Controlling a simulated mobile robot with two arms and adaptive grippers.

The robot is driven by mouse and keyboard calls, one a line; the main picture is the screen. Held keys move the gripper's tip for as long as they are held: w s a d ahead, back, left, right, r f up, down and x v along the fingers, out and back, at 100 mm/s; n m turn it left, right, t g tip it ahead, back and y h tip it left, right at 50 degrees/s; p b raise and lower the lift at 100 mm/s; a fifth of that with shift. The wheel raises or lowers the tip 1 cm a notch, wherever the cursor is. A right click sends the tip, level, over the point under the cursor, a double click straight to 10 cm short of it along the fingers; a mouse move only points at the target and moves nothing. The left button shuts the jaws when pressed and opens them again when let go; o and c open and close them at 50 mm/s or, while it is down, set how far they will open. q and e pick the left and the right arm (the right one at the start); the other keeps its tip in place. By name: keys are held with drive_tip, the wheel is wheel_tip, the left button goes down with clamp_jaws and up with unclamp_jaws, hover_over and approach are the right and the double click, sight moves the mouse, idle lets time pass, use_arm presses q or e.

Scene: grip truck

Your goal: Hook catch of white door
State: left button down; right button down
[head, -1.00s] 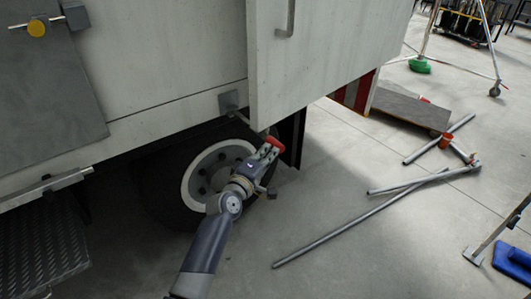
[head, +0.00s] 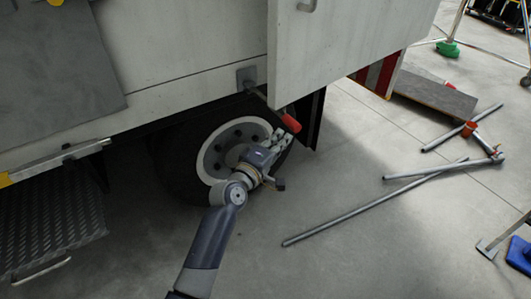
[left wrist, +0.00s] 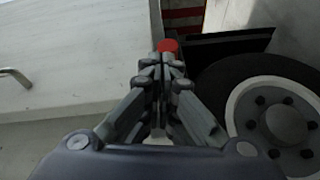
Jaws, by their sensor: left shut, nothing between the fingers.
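The white door (head: 350,45) stands swung out from the white truck body (head: 180,40); it also fills the upper left of the left wrist view (left wrist: 70,50). The catch is a grey plate (head: 247,78) on the truck's lower edge, with a thin rod running down to a red handle (head: 291,121) below the door's lower corner. My left gripper (head: 284,137) is shut and empty in front of the wheel, just below the red handle. In the left wrist view the fingertips (left wrist: 160,58) partly cover the red end (left wrist: 167,45); I cannot tell whether they touch it.
The truck wheel (head: 228,150) is close behind my left gripper. A metal step (head: 50,225) is at the left. Several grey poles (head: 375,203) lie on the floor at the right, near a grey board (head: 435,95). The floor in front is clear.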

use_arm(q)
drive_tip(key=v, duration=0.7)
drive_tip(key=shift+a+f, duration=0.15)
drive_tip(key=shift+a, duration=0.35)
drive_tip(key=shift+s, duration=0.1)
